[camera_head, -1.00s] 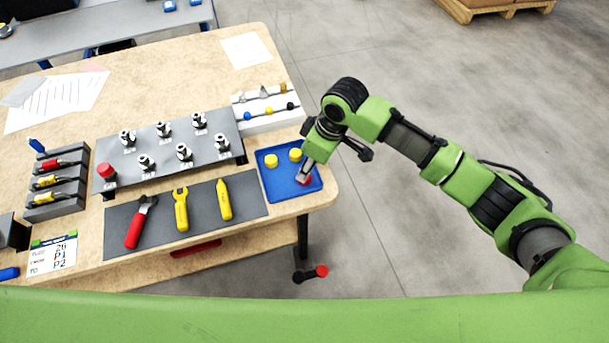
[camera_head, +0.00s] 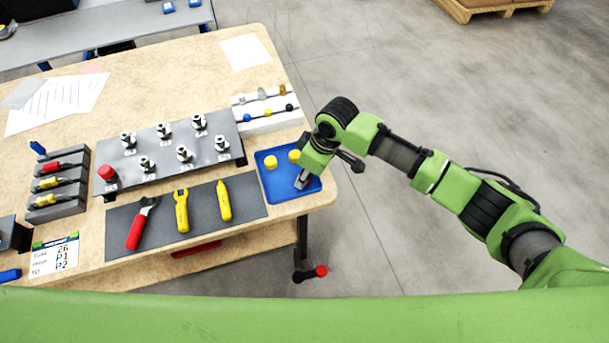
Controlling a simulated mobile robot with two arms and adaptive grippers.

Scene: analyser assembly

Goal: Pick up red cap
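The blue tray (camera_head: 275,190) lies at the table's right front corner with two yellow caps, one at its left (camera_head: 270,162) and one at its back right (camera_head: 294,156). My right gripper (camera_head: 301,183) points down into the tray's right front part. No red cap shows in the tray now; the spot where one showed earlier is covered by the gripper. Whether the fingers are open or closed on it cannot be made out. Another red cap (camera_head: 107,172) sits at the left front of the grey rack (camera_head: 165,172). My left gripper is not in view.
A dark mat (camera_head: 160,237) with a red-handled tool and two yellow tools lies left of the tray. A white holder (camera_head: 266,122) with small coloured parts stands behind the tray. The table's right edge is close to my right gripper, with open floor beyond.

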